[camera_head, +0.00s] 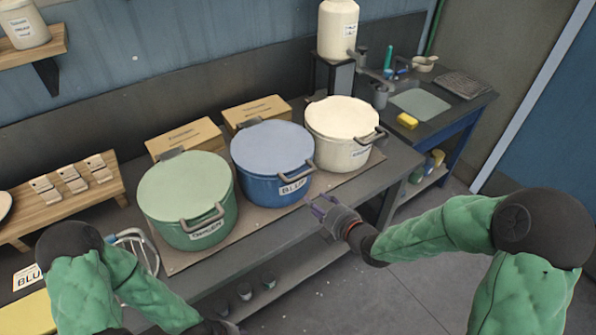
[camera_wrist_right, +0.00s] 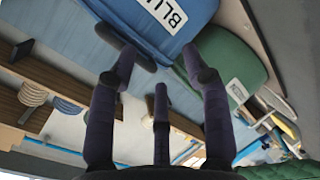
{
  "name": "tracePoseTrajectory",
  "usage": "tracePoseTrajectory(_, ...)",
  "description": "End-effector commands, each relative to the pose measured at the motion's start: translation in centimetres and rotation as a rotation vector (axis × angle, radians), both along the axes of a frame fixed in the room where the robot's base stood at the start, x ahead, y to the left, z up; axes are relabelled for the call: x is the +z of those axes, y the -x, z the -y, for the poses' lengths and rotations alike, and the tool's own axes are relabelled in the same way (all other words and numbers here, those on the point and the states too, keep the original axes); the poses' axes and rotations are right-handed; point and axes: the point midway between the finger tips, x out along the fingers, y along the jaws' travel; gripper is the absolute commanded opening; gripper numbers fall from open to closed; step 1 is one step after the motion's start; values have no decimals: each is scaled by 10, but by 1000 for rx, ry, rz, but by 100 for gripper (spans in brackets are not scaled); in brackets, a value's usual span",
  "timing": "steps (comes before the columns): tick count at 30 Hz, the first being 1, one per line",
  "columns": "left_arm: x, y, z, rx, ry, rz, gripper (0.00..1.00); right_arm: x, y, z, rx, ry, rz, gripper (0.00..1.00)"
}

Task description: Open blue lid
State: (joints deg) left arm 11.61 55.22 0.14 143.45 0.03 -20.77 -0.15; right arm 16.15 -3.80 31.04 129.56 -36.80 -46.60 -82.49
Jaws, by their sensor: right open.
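The blue lid (camera_head: 270,147) lies flat and closed on the blue pot (camera_head: 262,188), the middle of three pots on the bench. Its grey front handle (camera_head: 297,173) sticks out above the white label. My right gripper (camera_head: 322,208) is open and empty, in front of and a little below the right side of the blue pot. In the right wrist view, my right gripper (camera_wrist_right: 158,65) has its fingers spread toward the blue pot (camera_wrist_right: 205,12). A dark curved handle lies by one fingertip; contact cannot be told.
A green pot (camera_head: 187,215) stands left of the blue one and a cream pot (camera_head: 343,150) right of it, both lidded. Cardboard boxes (camera_head: 185,138) stand close behind. A wire rack (camera_head: 137,243) is at the left. Floor is open right of the bench.

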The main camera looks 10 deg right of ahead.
Motion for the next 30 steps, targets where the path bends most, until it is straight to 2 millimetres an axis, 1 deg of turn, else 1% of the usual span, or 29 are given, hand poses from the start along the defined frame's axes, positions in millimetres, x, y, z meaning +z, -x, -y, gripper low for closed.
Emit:
tracePoseTrajectory(1,4,0,0,0,0,-1,40,17,0,2,17,48,53,49)
tracePoseTrajectory(3,6,0,0,0,0,-1,40,31,0,3,39,107,110,49)
tracePoseTrajectory(6,7,0,0,0,0,-1,40,43,0,4,59,157,159,49)
tracePoseTrajectory(8,7,0,0,0,0,0,40,46,-2,3,64,173,173,49)
tracePoseTrajectory(11,6,0,0,0,0,0,40,45,-7,0,69,180,180,49)
tracePoseTrajectory(14,4,0,0,0,0,0,40,42,-19,-4,69,178,179,49)
tracePoseTrajectory(24,-2,0,0,0,0,0,40,30,-71,-23,68,177,177,49)
tracePoseTrajectory(30,-4,0,0,0,0,0,40,26,-91,-30,66,176,177,49)
